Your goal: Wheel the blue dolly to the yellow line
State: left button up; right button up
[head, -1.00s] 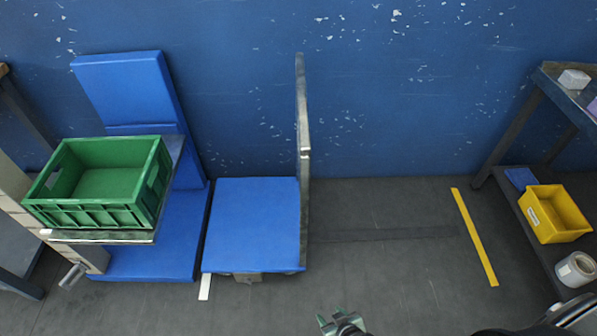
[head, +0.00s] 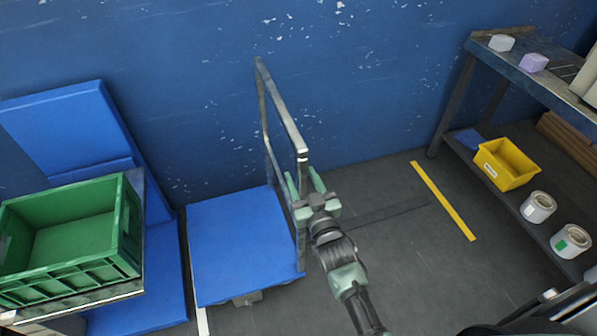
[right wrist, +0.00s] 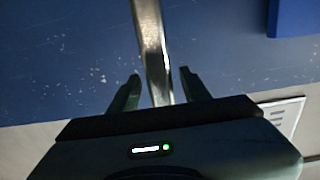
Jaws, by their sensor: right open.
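The blue dolly (head: 235,245) stands on the grey floor left of centre in the head view. Its upright metal handle frame (head: 283,118) rises on its right side. My right gripper (head: 303,180) is open at the right part of that frame. In the right wrist view a metal bar of the handle (right wrist: 150,40) runs between the open fingers (right wrist: 158,80); contact cannot be told. The yellow line (head: 443,202) lies on the floor to the right, apart from the dolly. My left gripper is out of view.
A green crate (head: 75,245) sits on a stand at the left, by blue padded panels (head: 75,130). A shelf at the right holds a yellow bin (head: 507,165) and cans (head: 538,207). Floor between dolly and yellow line is clear apart from my arm. A blue wall stands behind.

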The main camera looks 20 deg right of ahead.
jog(key=shift+w+a, duration=0.1)
jog(key=shift+w, duration=1.15)
grip_shut()
jog(key=shift+f, duration=0.1)
dwell(0.4)
